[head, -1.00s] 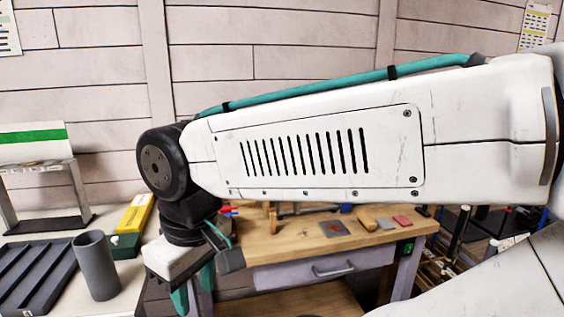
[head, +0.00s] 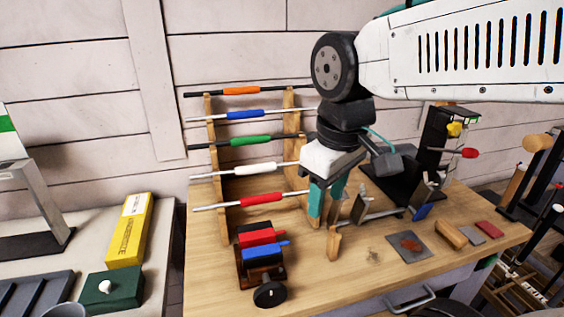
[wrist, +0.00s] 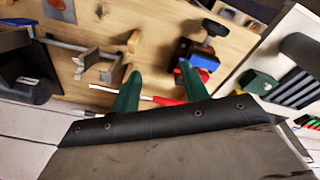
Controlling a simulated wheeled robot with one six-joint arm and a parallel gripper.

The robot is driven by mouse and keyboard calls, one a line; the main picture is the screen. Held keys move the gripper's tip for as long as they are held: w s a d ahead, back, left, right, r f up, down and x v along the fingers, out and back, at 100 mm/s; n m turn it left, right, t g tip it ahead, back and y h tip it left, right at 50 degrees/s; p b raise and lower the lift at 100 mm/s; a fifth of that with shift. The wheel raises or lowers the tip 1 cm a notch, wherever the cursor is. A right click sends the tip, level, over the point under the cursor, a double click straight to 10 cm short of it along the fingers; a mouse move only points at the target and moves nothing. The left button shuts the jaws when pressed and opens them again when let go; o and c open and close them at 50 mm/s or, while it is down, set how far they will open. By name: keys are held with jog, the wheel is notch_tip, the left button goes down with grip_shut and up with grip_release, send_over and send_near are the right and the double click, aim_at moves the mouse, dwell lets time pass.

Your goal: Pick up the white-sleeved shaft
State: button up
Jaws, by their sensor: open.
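The white-sleeved shaft (head: 256,169) lies level across two wooden rack uprights in the head view, second from the bottom of several shafts. Its right end meets the rack close to my gripper. My gripper (head: 325,205) hangs in front of the rack's right upright, to the right of the white sleeve, with its teal fingers pointing down, open and empty. In the wrist view the open fingers (wrist: 157,84) frame a red-sleeved shaft (wrist: 167,101). I cannot make out the white sleeve in that view.
Orange, blue and green-sleeved shafts (head: 238,141) lie above the white one and a red-sleeved shaft (head: 262,199) below it. A small holder (head: 262,262) with red and blue pieces stands in front. A yellow box (head: 128,230) is at the left. A clamp fixture (head: 395,178) stands right of my gripper.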

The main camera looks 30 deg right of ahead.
jog(key=w+r+n, duration=0.3)
jog(key=w+n, duration=0.3)
jog(key=w, duration=0.6)
jog(key=n, duration=0.6)
send_near(262, 165)
jog(key=f, duration=0.1)
jog(key=shift+t, duration=0.3)
jog(key=f, duration=0.2)
jog(key=w+f, duration=0.1)
jog(key=f, duration=0.4)
jog(key=shift+w+d+f, duration=0.15)
jog(key=shift+f, duration=0.2)
grip_shut()
